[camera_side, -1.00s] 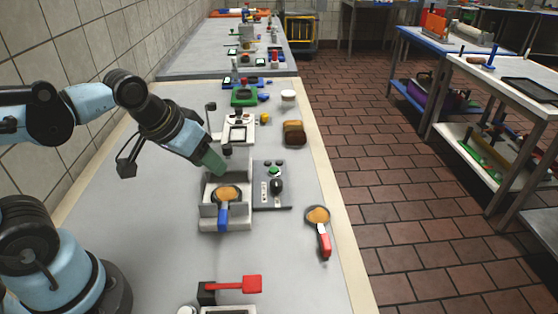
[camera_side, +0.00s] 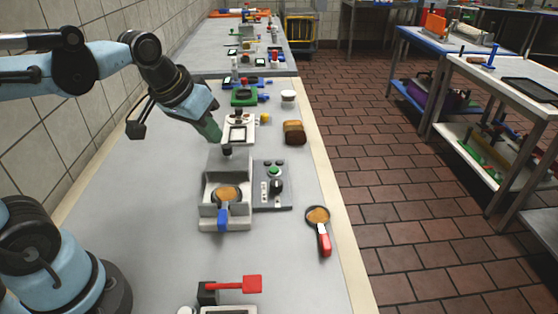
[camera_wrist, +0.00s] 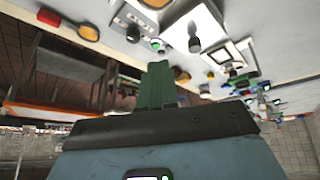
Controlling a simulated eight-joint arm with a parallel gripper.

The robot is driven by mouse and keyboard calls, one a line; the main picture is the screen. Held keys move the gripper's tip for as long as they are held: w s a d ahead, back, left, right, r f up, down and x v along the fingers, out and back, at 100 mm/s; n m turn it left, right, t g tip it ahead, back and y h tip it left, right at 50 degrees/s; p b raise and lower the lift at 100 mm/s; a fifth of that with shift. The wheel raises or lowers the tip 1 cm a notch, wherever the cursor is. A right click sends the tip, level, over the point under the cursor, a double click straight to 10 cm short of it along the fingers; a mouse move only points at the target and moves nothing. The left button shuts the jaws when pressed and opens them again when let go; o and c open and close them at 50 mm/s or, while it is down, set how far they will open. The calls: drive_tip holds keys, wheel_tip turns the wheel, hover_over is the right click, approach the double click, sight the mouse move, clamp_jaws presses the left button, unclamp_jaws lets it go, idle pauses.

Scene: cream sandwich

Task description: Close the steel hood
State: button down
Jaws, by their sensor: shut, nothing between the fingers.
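The pale steel hood (camera_side: 228,172) stands raised at the back of the grey cooker (camera_side: 207,213), with its black knob (camera_side: 227,151) on the far side. In the cooker lies a pan with a tan round (camera_side: 227,194) and a blue handle (camera_side: 223,217). My gripper (camera_side: 216,137) has shut green fingers and is empty. It is just beyond the hood, a little left of the knob and apart from it. In the wrist view the hood (camera_wrist: 195,22) and its knob (camera_wrist: 194,45) lie above and right of the fingers (camera_wrist: 160,70).
A control box (camera_side: 271,185) with a green button stands right of the cooker. A white device (camera_side: 238,129) is close beside my fingertips. A bread loaf (camera_side: 294,132) and a red-handled pan (camera_side: 319,222) lie near the right counter edge. The left counter is clear.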

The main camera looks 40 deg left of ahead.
drive_tip(key=w+a+r+n+g+h, duration=0.1)
drive_tip(key=w+a+r+n+g, duration=0.5)
drive_tip(key=w, duration=0.5)
drive_tip(key=w+a+f+n+g+h, duration=0.15)
drive_tip(key=w+a+f+n, duration=0.25)
drive_tip(key=a, duration=0.6)
drive_tip(key=shift+h, duration=0.65)
drive_tip(key=x, duration=0.4)
drive_tip(key=s+x, duration=0.1)
drive_tip(key=x, duration=0.3)
drive_tip(key=s+d+x, duration=0.1)
drive_tip(key=x, duration=0.3)
drive_tip(key=shift+r, duration=0.35)
drive_tip(key=shift+s+d, duration=0.3)
drive_tip(key=shift+d, duration=0.35)
drive_tip(key=shift+s+d, duration=0.15)
drive_tip(key=s+d, duration=0.7)
drive_tip(key=shift+s+d, duration=0.2)
